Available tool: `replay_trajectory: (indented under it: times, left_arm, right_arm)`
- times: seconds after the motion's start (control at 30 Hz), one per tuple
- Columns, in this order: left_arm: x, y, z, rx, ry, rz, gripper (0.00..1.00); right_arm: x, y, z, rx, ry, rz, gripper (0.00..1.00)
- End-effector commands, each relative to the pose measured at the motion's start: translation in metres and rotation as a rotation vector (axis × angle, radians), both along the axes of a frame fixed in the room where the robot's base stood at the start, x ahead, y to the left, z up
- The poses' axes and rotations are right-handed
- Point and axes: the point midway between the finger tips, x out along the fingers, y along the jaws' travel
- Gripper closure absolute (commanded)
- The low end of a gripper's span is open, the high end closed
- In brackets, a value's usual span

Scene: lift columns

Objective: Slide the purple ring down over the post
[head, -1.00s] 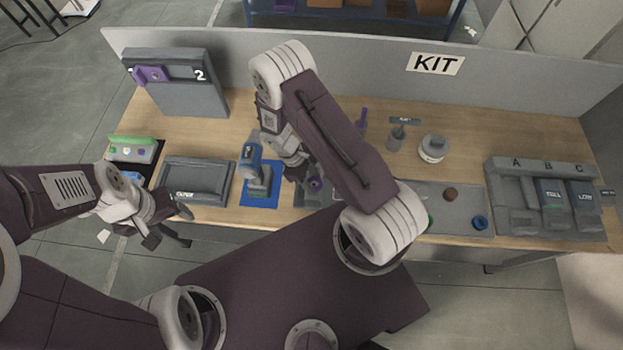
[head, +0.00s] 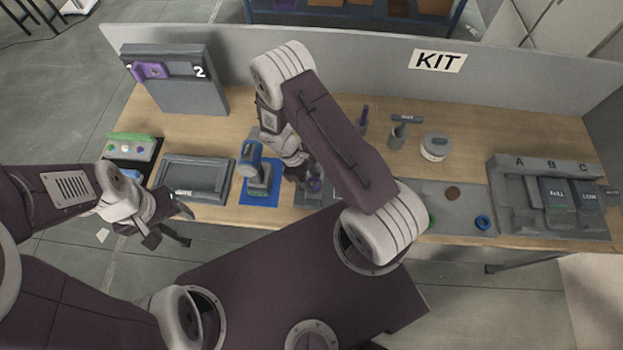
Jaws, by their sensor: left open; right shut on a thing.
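The purple ring (head: 316,186) shows only as a small purple patch beside the fingers of my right gripper (head: 304,178), low over the middle of the bench. My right gripper is shut on it. My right forearm covers much of this spot. I cannot make out the post, so I cannot tell whether the ring is around it or above it. My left gripper (head: 181,225) is open and empty in front of the bench's left front edge.
A dark grey tray (head: 196,181) lies further left. A grey rack labelled A, B, C (head: 506,203) stands at the right. A grey panel (head: 192,97) stands at the back left.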

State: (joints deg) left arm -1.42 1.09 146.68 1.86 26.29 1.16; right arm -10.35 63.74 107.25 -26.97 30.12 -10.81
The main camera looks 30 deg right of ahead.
Motion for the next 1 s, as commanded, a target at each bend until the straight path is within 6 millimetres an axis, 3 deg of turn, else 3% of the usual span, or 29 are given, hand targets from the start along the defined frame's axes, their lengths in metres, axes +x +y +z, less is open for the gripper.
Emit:
replay_trajectory:
  times: [1.0]
  left_arm:
    - [0.0,0.0,-0.0096,0.0,0.0,0.0,0.36]
  right_arm:
    - [-0.0001,-0.0001,-0.0102,0.0,0.0,0.0,0.98]
